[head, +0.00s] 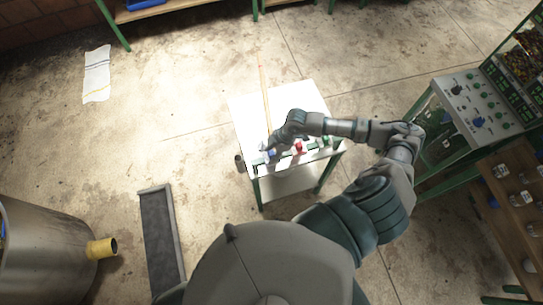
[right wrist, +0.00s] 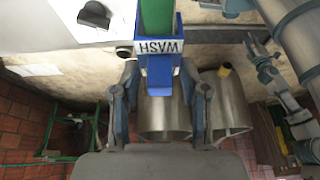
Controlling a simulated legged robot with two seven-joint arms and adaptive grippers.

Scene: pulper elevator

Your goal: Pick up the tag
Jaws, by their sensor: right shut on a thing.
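The tag is a blue block with a white label reading WASH, upside down in the right wrist view (right wrist: 160,62). A green bar runs into its top end in that view. My right gripper (right wrist: 160,100) is shut on the tag's lower end, one finger on each side. In the head view, my right gripper (head: 268,149) is over the left front of the white table, with a bit of blue showing at it. The hand hides most of the tag there. An arm with a claw-like end, apparently my left gripper (right wrist: 263,50), shows small at the right of the wrist view.
The white table (head: 250,108) bears a long wooden stick (head: 265,95), a red piece (head: 299,148) and a green piece (head: 326,141) along its front. A control panel (head: 475,100) stands right. A steel vat (head: 45,250) and dark ramp (head: 160,235) stand left. Open floor lies between.

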